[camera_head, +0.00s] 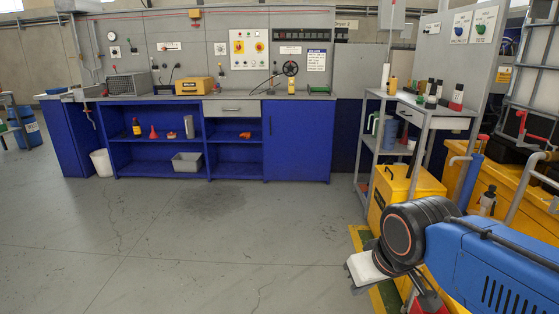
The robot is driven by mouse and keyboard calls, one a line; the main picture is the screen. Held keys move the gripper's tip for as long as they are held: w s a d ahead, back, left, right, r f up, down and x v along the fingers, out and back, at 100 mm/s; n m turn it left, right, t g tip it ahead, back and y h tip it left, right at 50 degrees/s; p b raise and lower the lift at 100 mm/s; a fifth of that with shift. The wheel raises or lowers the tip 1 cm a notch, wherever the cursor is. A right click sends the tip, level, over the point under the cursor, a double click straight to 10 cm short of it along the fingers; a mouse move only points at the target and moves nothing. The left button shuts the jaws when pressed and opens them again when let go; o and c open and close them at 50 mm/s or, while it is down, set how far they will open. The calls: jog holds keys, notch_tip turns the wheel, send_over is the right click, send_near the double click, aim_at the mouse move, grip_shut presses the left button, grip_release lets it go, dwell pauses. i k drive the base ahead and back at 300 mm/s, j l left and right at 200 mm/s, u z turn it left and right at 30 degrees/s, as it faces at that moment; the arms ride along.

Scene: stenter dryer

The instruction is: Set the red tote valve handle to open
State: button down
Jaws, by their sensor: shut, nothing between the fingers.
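A red handle (521,118) shows at the right, by the lower part of a caged tote (536,68). It looks like the tote valve handle; it is small, and I cannot tell its setting. My gripper (357,273) is at the lower right, below and well to the left of that handle, apart from it. It is shut and empty. My blue arm and dark wrist hide part of the floor and the yellow unit behind them.
A yellow bin (401,188) and a large yellow unit (487,190) stand behind my arm. A grey side bench (433,112) holds bottles. Blue cabinets (297,140) line the back. The floor at left is clear.

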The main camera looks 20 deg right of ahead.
aim_at(528, 135)
jog(key=i+l, duration=0.2)
jog(key=i, duration=0.3)
jog(key=i+l, duration=0.15)
jog(key=i, duration=0.4)
jog(key=i+l, duration=0.2)
jog(key=i, duration=1.85)
jog(key=i+z, duration=0.2)
jog(key=z, duration=0.2)
jog(key=i+j+z, duration=0.1)
jog(key=z, duration=0.3)
jog(key=i+j+z, duration=0.15)
jog(key=z, duration=0.25)
jog(key=i+j, duration=0.05)
jog(key=i, duration=0.05)
